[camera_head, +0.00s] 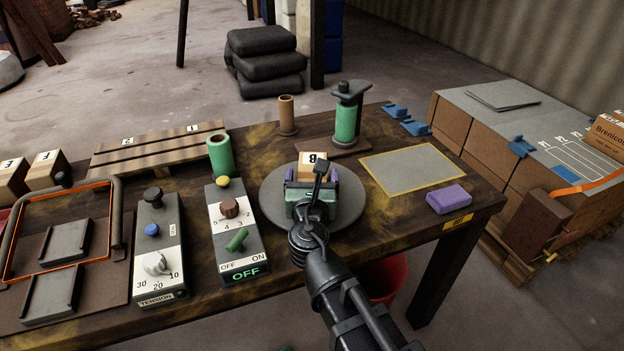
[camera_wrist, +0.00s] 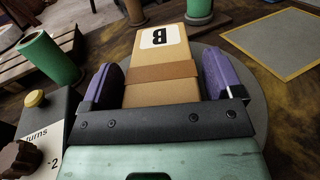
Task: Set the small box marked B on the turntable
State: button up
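The small box marked B (camera_head: 313,161) is cardboard brown with a white label and a darker band. It is on or just above the round grey turntable (camera_head: 273,199); the gripper hides its lower part. In the wrist view, box B (camera_wrist: 163,58) lies between the two purple finger pads, label facing up. My gripper (camera_head: 312,174) is over the turntable. Its fingers (camera_wrist: 165,80) are spread wide near the ends of their bar, one on each side of the box.
A control box with a lit green OFF sign (camera_head: 246,273) stands left of the turntable, beside a TENSION box (camera_head: 158,250). A green cylinder (camera_head: 220,155) and a green-bodied post (camera_head: 346,120) stand behind. A yellow-edged grey pad (camera_head: 412,170) and purple block (camera_head: 449,199) lie right.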

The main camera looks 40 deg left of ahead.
jog(key=shift+o, duration=0.5)
jog(key=shift+r, duration=0.15)
jog(key=shift+s+d, duration=0.15)
jog(key=shift+s, duration=0.05)
jog(key=v, duration=0.7)
jog(key=shift+s+r, duration=0.1)
